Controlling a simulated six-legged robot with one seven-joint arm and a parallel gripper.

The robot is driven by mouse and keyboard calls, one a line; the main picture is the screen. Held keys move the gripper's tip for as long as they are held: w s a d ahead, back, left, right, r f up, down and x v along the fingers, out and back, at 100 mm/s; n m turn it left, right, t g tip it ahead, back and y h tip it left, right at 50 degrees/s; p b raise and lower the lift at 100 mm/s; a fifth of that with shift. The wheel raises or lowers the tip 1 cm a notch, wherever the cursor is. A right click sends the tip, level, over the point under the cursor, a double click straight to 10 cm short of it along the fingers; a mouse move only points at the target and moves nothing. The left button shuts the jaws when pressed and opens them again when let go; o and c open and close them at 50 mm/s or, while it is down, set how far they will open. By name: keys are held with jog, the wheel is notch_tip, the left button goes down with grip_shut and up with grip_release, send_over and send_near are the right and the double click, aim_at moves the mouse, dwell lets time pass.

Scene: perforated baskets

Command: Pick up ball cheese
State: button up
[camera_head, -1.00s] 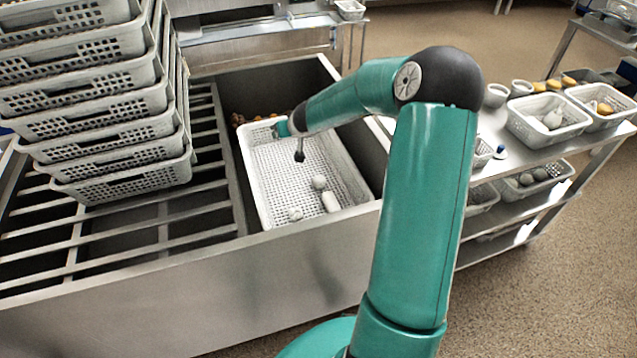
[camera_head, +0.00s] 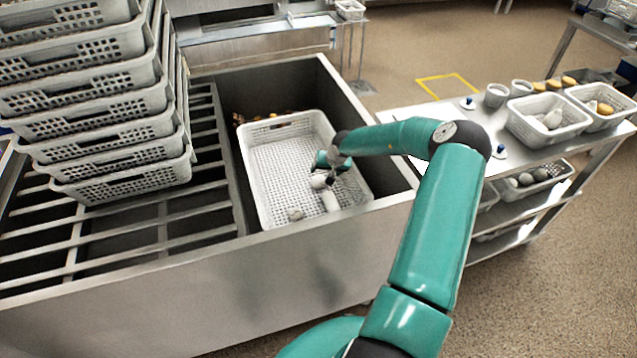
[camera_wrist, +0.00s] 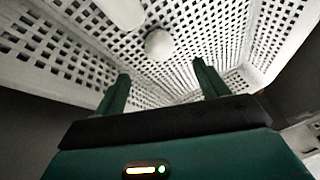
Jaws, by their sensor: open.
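A pale round ball (camera_head: 318,181), which looks like the ball cheese, lies in the white perforated basket (camera_head: 254,190). It also shows in the wrist view (camera_wrist: 158,45), ahead of the fingertips and roughly between them. A white elongated piece (camera_head: 330,201) lies close beside it, and it also shows in the wrist view (camera_wrist: 122,12). A small greyish lump (camera_head: 296,214) lies nearer the basket's front edge. My gripper (camera_head: 328,163) is over the basket, just behind the ball in the head view. In the wrist view its two green fingers (camera_wrist: 160,78) are apart with nothing between them.
The basket sits in a dark metal basin (camera_head: 270,85), with walls close around it. Stacked grey baskets (camera_head: 110,130) stand on the slatted rack at left. A metal side table (camera_head: 430,112) with containers stands at right. The basket's rear half is clear.

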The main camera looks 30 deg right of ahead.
aim_at(320, 179)
jog(key=x, duration=1)
jog(key=shift+d+r, duration=0.1)
jog(key=shift+c, duration=0.2)
jog(key=c, duration=1)
